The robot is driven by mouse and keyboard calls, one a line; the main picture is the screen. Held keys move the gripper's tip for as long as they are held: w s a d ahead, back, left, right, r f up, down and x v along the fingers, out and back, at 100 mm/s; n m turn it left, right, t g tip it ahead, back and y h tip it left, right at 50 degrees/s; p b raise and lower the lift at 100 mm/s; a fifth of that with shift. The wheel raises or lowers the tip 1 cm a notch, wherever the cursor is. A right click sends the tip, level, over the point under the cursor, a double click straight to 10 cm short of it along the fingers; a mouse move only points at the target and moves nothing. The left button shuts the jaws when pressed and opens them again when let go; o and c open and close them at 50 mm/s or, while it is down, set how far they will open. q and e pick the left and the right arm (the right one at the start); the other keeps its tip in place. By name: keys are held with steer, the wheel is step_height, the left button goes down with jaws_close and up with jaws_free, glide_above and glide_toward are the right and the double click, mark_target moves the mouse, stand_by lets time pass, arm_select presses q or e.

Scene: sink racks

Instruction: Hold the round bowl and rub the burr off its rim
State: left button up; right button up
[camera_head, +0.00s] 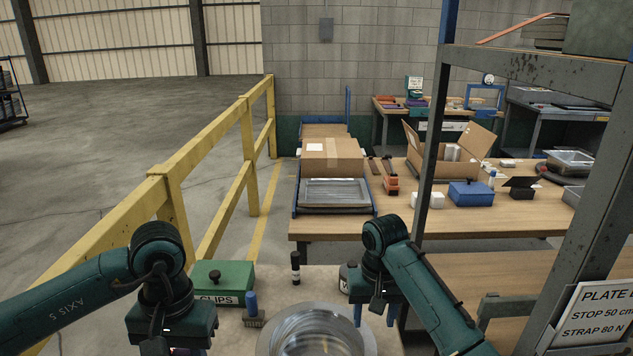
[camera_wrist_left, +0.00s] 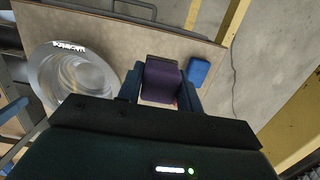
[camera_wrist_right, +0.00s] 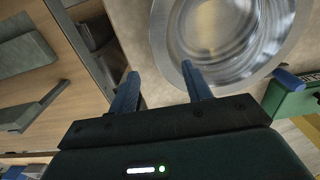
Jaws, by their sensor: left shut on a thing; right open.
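The round bowl (camera_head: 318,338) is shiny, clear or metallic, at the bottom middle of the head view, cut by the edge. It also shows in the left wrist view (camera_wrist_left: 72,82), with a bright jagged patch on its rim that may be the burr. My left gripper (camera_wrist_left: 165,75) is shut on a purple block (camera_wrist_left: 163,82), beside the bowl and apart from it. My right gripper (camera_wrist_right: 162,84) is open and empty; in the right wrist view one finger overlaps the bowl's rim (camera_wrist_right: 170,45). I cannot tell whether it touches.
A green box marked CLIPS (camera_head: 222,283), a blue-handled brush (camera_head: 252,312) and a black cylinder (camera_head: 295,268) stand on the bench. A blue block (camera_wrist_left: 200,70) shows in the left wrist view. A grey rack post (camera_head: 432,150) rises on the right; a yellow railing (camera_head: 200,152) runs left.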

mark_target(371, 346)
arm_select(q)
steer(key=shift+s+f+b, duration=0.15)
steer(key=shift+f+b, duration=0.6)
steer(key=shift+b, duration=0.05)
arm_select(e)
step_height(371, 346, down, 10)
steer(key=shift+s+r, duration=0.1)
steer(key=shift+s, duration=0.05)
steer(key=shift+c, duration=0.3)
steer(key=c, duration=0.6)
